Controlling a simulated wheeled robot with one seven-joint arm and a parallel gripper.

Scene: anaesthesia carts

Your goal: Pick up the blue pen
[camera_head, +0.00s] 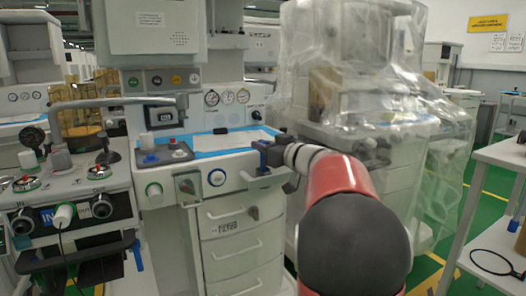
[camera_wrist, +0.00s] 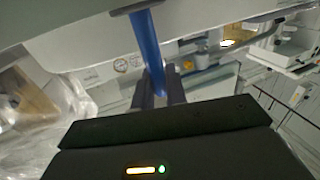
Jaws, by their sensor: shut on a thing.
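The blue pen (camera_wrist: 148,45) shows in the wrist view as a long blue shaft running down between the two dark fingers. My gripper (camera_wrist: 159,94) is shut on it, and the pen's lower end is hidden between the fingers. In the head view my gripper (camera_head: 268,153) is at the right front edge of the middle cart's worktop. A small blue patch (camera_head: 262,158) shows at the fingers there, too small to make out clearly.
The middle cart's worktop (camera_head: 235,139) has a blue border and holds a small black object (camera_head: 220,131). White drawers (camera_head: 238,221) are below. A plastic-draped machine (camera_head: 360,80) stands close on the right. A white shelf unit (camera_head: 500,155) is at the far right, with green floor between.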

